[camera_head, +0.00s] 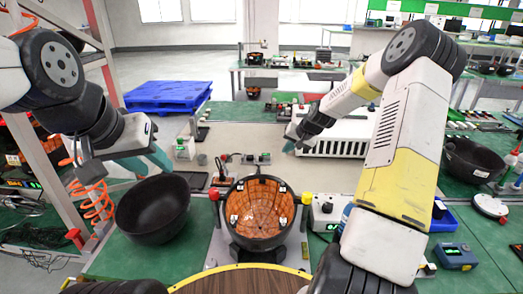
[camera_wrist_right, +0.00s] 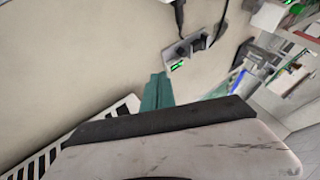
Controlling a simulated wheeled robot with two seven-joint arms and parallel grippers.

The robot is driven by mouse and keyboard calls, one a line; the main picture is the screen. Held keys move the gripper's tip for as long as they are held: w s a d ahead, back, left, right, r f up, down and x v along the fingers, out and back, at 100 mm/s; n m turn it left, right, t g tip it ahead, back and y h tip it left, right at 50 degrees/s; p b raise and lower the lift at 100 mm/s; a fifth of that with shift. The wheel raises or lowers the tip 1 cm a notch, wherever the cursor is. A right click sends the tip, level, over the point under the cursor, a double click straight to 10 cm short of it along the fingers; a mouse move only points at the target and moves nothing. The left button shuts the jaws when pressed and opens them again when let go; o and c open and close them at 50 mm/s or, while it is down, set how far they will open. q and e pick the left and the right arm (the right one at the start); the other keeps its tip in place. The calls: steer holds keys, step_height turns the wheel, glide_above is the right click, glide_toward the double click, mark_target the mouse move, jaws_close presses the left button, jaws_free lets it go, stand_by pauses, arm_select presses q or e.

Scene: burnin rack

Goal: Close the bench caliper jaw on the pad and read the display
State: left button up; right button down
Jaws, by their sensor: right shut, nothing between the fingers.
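My right gripper (camera_head: 290,147) has teal fingers and hangs over the pale bench behind the bowl stand. Its fingers (camera_wrist_right: 156,92) show together and empty in the right wrist view. A small grey device with a lit green display and two black upright parts (camera_wrist_right: 184,51) sits on the pale surface ahead of the fingertips, apart from them. It may be the bench caliper, but it is too small to be sure. I cannot make out a pad or a reading. My left gripper (camera_head: 160,158) is above the black bowl (camera_head: 152,208); its finger gap is unclear.
An orange-lined bowl (camera_head: 258,207) sits in a stand at front centre. A white slotted case (camera_head: 335,137) lies beside my right gripper. A blue meter (camera_head: 456,256) and a dark bowl (camera_head: 472,161) are at right. The pale bench middle (camera_head: 235,135) is mostly clear.

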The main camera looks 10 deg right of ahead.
mark_target(261, 158)
steer(key=x, duration=1)
steer(key=shift+f, duration=0.25)
steer(key=a, duration=0.1)
steer(key=w+a, duration=0.1)
steer(key=shift+a+r, duration=0.25)
steer(key=shift+a, duration=0.05)
steer(key=shift+w+a, duration=0.25)
steer(key=shift+a, duration=0.25)
steer(key=shift+w+a, duration=0.2)
steer(key=shift+a, duration=0.9)
